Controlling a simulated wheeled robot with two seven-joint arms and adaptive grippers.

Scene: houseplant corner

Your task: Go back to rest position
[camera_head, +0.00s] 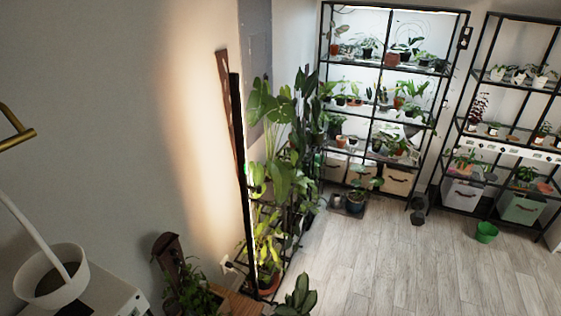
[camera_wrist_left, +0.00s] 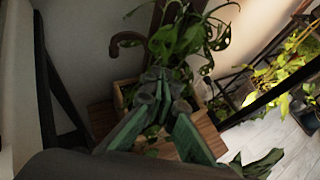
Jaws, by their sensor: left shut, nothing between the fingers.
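My left gripper (camera_wrist_left: 160,85) shows in the left wrist view. Its two green-sided fingers come together at grey tips, shut with nothing between them. Behind the tips, in the same view, are a leafy plant (camera_wrist_left: 178,42) and its wooden planter (camera_wrist_left: 118,92). Whether the tips touch any leaves I cannot tell. I cannot make out the left gripper clearly in the head view. My right gripper is in neither view.
In the head view, a leafy plant (camera_head: 190,296) sits low by the wall, near a white bucket-like vessel (camera_head: 52,290). A tall black bar (camera_head: 240,150) stands beside large plants (camera_head: 280,180). Plant shelves (camera_head: 395,68) stand at the back. The wooden floor (camera_head: 400,270) at right is mostly clear.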

